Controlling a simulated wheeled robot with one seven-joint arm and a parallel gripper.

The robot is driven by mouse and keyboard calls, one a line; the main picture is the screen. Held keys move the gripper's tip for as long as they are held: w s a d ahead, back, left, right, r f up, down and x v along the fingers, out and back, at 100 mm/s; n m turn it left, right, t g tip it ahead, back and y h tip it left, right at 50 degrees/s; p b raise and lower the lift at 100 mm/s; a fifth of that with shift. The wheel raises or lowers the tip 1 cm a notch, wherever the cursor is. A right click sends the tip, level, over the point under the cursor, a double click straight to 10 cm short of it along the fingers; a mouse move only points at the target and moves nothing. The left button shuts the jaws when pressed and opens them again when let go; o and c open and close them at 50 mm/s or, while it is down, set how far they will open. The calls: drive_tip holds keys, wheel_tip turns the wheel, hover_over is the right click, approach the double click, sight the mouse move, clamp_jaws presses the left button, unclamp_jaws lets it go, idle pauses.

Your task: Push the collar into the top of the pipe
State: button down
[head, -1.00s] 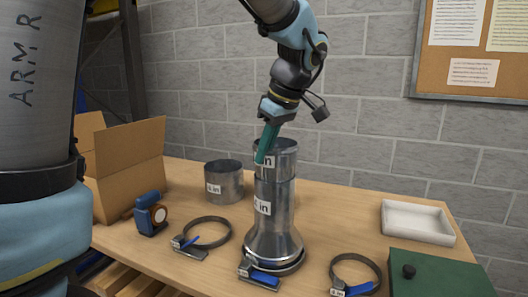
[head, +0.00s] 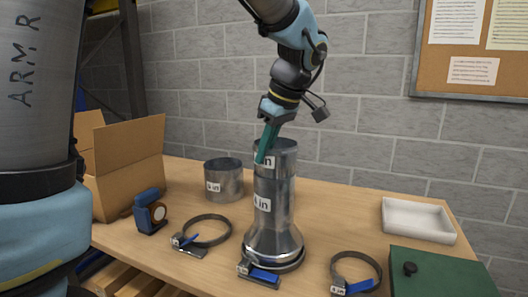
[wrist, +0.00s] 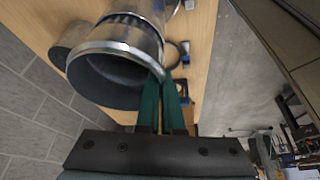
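The grey metal collar (head: 284,160) stands upright on top of the pipe (head: 270,222), which flares at its foot on the table. In the wrist view the collar (wrist: 128,45) shows its open mouth, and a crimped band (wrist: 133,20) is visible where it meets the pipe. How deep it sits inside is hard to tell. My gripper (head: 264,156) points down at the collar's near left rim. Its green fingers (wrist: 164,85) are close together with the collar's wall between them. The fingers partly cover the collar's label.
A loose metal ring (head: 224,180) stands behind left, near a cardboard box (head: 130,165) and a blue tape tool (head: 150,212). Clamps lie left (head: 207,230), in front (head: 262,275) and right (head: 356,272) of the pipe. A white tray (head: 417,220) and green case (head: 440,275) are at right.

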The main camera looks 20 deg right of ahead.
drive_tip(key=shift+f+b, duration=1.05)
drive_tip(key=shift+f, duration=0.1)
idle(1.3)
drive_tip(key=c, duration=1)
unclamp_jaws()
drive_tip(key=b+v, duration=0.1)
drive_tip(key=v, duration=1)
drive_tip(key=shift+f, duration=0.1)
